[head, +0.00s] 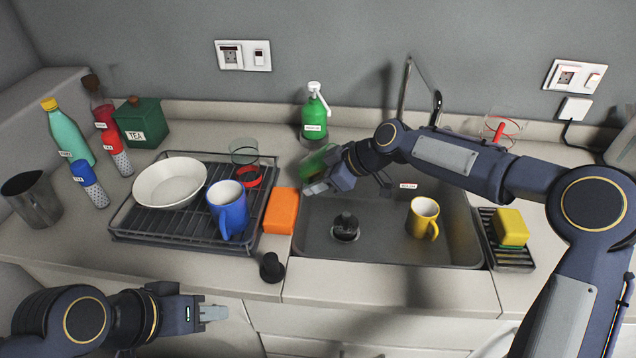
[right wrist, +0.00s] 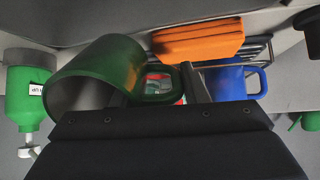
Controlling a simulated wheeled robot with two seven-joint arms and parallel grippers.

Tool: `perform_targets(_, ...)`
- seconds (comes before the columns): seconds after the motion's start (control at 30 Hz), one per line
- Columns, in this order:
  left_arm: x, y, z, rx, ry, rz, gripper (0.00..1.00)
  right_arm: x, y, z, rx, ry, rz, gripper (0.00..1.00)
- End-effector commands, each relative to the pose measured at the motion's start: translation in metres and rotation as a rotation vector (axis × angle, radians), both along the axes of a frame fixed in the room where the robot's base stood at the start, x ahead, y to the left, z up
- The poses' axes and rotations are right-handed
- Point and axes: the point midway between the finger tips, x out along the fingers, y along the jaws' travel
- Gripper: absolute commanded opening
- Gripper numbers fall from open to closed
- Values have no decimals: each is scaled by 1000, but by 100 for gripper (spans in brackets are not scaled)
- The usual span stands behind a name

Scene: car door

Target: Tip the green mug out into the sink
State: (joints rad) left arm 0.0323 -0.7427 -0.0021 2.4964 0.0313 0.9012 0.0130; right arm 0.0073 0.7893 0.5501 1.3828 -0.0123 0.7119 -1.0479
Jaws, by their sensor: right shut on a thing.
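The green mug (head: 318,159) is held in my right gripper (head: 322,180) above the back left corner of the sink (head: 385,249). In the head view the mug is partly hidden behind the gripper and looks tilted. In the right wrist view the mug (right wrist: 104,76) shows its open mouth toward the lower left, with its handle side by the fingers. Whether anything is inside it cannot be made out. My left gripper (head: 213,313) is empty, low in front of the counter, and its finger gap is not clear.
A yellow mug (head: 423,214) and a dark drain piece (head: 345,227) are in the sink. An orange block (head: 281,211) stands at its left edge, beside the rack (head: 178,229) with a blue mug (head: 228,208) and white bowl (head: 170,180). A green soap bottle (head: 314,116) stands behind.

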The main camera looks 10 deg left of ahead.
Motion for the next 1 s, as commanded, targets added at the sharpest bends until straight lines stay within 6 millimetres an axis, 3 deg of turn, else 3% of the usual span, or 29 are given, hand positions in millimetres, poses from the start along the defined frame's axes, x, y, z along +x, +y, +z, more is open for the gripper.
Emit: perform_targets(1.0, 0, 0, -48, 0, 0, 0, 36, 0, 0, -6, 114, -29, -1, 0)
